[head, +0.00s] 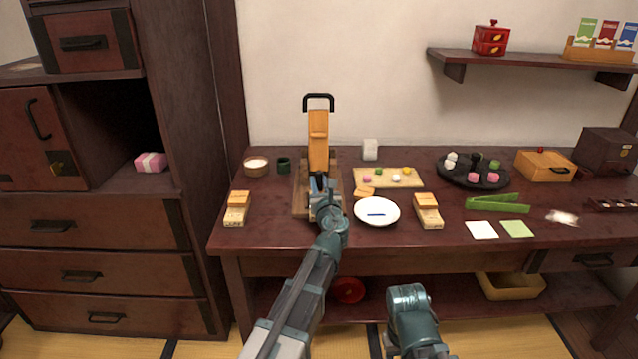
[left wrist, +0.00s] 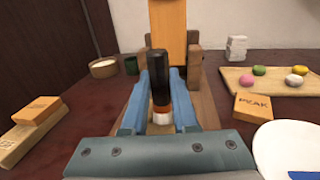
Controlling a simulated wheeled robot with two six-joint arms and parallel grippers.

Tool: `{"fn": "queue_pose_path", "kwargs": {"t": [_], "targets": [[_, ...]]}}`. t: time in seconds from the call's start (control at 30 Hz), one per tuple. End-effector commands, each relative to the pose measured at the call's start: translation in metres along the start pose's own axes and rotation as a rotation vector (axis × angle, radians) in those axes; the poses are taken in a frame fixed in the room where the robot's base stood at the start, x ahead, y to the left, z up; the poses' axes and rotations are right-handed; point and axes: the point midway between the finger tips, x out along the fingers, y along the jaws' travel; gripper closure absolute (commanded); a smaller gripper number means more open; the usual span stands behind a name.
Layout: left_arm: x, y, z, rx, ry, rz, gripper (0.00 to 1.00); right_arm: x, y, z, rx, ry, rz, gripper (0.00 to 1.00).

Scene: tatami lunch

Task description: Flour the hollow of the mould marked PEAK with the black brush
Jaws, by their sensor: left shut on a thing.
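My left gripper (head: 322,186) is shut on the black brush, over the front of a wooden stand. In the left wrist view the black brush (left wrist: 158,80) stands between the fingers (left wrist: 160,88), with a black handle, an orange band and a pale end towards me. A small wooden block marked PEAK (left wrist: 253,106) lies right of the gripper; it also shows in the head view (head: 364,192) behind the white plate. Two pale wooden moulds with orange blocks on top sit left (head: 236,216) and right (head: 428,218). I see no open hollow.
The wooden stand (head: 300,203) has a tall orange lever with a black handle. A bowl of white powder (head: 257,167) and a dark green cup (head: 284,164) are at the left. The white plate (head: 377,217) and a board of sweets (head: 388,183) are right of the gripper.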

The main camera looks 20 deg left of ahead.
Motion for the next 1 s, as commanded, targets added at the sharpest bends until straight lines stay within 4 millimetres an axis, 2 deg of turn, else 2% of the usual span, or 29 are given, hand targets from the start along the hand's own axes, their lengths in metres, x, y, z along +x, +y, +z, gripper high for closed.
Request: {"fn": "queue_pose_path", "kwargs": {"t": [0.57, 1.0], "targets": [[0.0036, -0.0046, -0.0007, 0.0, 0.0, 0.0, 1.0, 0.0007, -0.0001, 0.0, 0.0, 0.0, 0.0, 0.5], [0.0049, 0.0037, -0.0006, 0.0, 0.0, 0.0, 1.0, 0.0006, 0.0, 0.0, 0.0, 0.0, 0.0, 0.5]]}}
